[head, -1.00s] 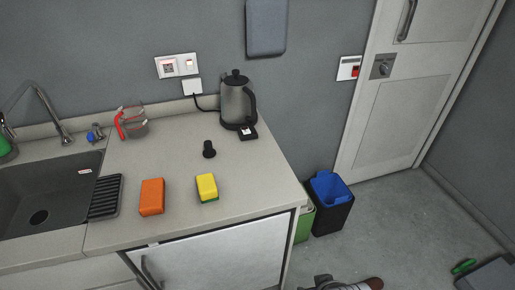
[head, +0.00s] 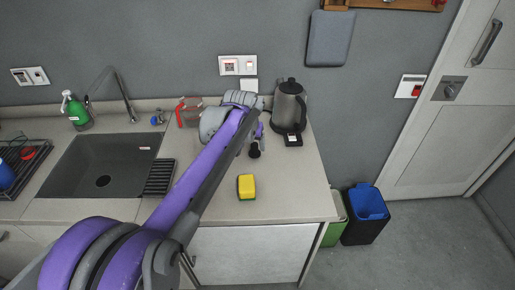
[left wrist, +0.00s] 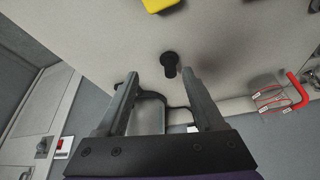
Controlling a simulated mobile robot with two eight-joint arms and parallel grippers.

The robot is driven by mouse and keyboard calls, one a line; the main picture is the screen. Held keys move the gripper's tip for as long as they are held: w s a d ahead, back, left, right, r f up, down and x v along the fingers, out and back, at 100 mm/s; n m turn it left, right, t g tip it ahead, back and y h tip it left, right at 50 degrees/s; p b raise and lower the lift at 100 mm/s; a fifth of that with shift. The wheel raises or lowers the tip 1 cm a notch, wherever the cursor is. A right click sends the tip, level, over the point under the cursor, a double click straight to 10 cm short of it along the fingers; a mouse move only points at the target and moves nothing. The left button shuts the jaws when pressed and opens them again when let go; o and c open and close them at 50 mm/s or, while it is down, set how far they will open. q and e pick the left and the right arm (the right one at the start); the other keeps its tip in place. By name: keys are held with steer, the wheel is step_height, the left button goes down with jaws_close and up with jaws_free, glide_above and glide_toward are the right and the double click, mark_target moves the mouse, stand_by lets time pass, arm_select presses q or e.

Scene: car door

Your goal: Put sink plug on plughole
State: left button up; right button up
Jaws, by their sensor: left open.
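The black sink plug (head: 254,150) stands on the worktop, in front of the kettle. In the left wrist view the plug (left wrist: 170,62) is just beyond my fingertips, nearer the right-hand finger. My left gripper (head: 259,136) is open and empty, close to the plug, and partly hidden by its own wrist. Its two fingers (left wrist: 158,78) are spread apart in the left wrist view. The plughole (head: 103,181) is a dark round hole in the bottom of the grey sink (head: 85,160), at the left, and is uncovered. My right gripper is not in view.
A kettle (head: 290,105) stands right of my gripper, and a measuring jug (head: 186,112) with a red handle stands left. A yellow sponge (head: 246,186) lies in front. A black ribbed rack (head: 160,177) and a tap (head: 122,95) are at the sink.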

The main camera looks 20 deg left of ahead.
arm_select(q)
glide_toward(254, 144)
steer(key=x, duration=0.5)
steer(key=shift+w+a+f, duration=0.1)
steer(key=shift+a+f, duration=0.15)
steer(key=shift+f, duration=0.15)
steer(key=shift+d+x, duration=0.15)
steer(key=shift+x, duration=1.2)
steer(key=shift+d+x, duration=0.1)
steer(key=shift+x, duration=1.3)
steer(key=shift+r, duration=0.15)
steer(key=shift+c, duration=0.5)
jaws_close()
